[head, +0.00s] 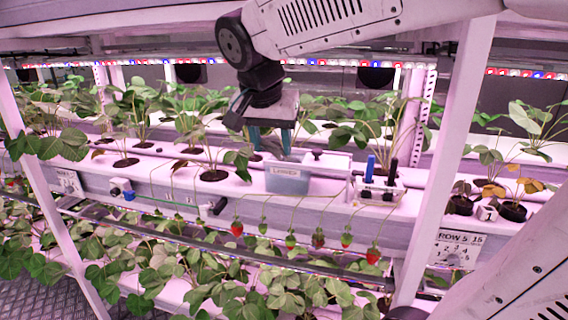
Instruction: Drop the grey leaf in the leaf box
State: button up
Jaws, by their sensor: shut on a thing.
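My gripper (270,141) points down above the pale blue-grey leaf box (288,181), which has a small label on its front and sits on the front edge of the white gutter. The teal fingertips are above the box's rear left part, apart from its rim. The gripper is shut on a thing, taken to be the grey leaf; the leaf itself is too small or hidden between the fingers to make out. The inside of the box is mostly hidden.
A white holder (376,190) with a blue and a black tool stands right of the box. Strawberry plants (212,172) grow along the gutter. Red and green berries (237,228) hang below its front. A white rack post (440,170) stands to the right.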

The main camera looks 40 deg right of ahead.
jog(key=w+d+f, duration=0.5)
jog(key=w+d, duration=0.4)
jog(key=d, duration=0.2)
jog(key=shift+w, duration=0.25)
jog(key=shift+d+f, duration=0.1)
jog(key=shift+f, duration=0.15)
jog(key=shift+f, duration=0.35)
jog(key=o, duration=0.9)
jog(key=shift+o, duration=0.2)
jog(key=shift+r, duration=0.15)
